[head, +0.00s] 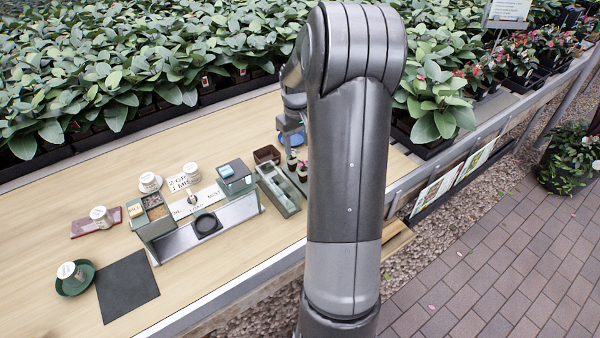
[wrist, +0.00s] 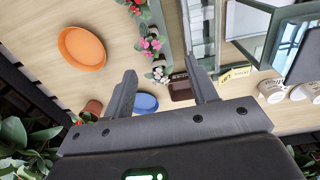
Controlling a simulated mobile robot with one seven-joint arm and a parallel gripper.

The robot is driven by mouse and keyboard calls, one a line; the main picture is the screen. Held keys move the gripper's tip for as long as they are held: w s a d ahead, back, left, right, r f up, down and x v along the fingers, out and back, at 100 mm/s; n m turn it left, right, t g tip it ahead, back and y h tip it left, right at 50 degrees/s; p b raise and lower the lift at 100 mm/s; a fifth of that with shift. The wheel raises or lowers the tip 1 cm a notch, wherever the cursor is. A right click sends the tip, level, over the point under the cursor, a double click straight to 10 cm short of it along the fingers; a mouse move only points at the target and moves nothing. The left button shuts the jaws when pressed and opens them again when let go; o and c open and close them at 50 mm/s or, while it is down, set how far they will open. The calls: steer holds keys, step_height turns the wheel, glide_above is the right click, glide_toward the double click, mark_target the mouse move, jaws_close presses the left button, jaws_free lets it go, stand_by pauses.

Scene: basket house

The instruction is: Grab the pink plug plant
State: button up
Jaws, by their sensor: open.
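The pink plug plant (wrist: 150,44) shows in the wrist view as a small pink flower cluster with green leaves. It stands in a row between a red-flowered plant (wrist: 137,10) and a white-flowered plant (wrist: 158,76). My gripper (wrist: 160,68) is open, its two fingers spread to either side of the row in the picture. Nothing is held between them. The pink plant appears just past the fingertips; the gap in depth is hard to tell. In the head view my arm hides most of that area, and a few small plants (head: 303,170) show beside it.
An orange dish (wrist: 82,48), a blue saucer (wrist: 145,103) and a brown tray (wrist: 181,90) lie near the row. White cups (wrist: 272,91) and a grey-framed stand (wrist: 262,35) are to the right. Dense foliage (head: 120,60) lines the table's back. Bare wood (head: 50,215) shows at the left.

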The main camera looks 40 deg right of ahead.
mark_target(303, 168)
steer(key=d+f, duration=0.2)
steer(key=f, duration=0.1)
steer(key=shift+w+d+f, duration=0.15)
steer(key=shift+d+f, duration=0.05)
steer(key=shift+d, duration=0.15)
step_height(303, 168, down, 5)
steer(key=shift+r, duration=0.2)
steer(key=f, duration=0.4)
steer(key=shift+s+a+f, duration=0.25)
steer(key=shift+a+f, duration=0.15)
steer(key=shift+f, duration=0.5)
steer(key=shift+c, duration=0.4)
steer(key=c, duration=1)
steer(key=shift+o, duration=0.2)
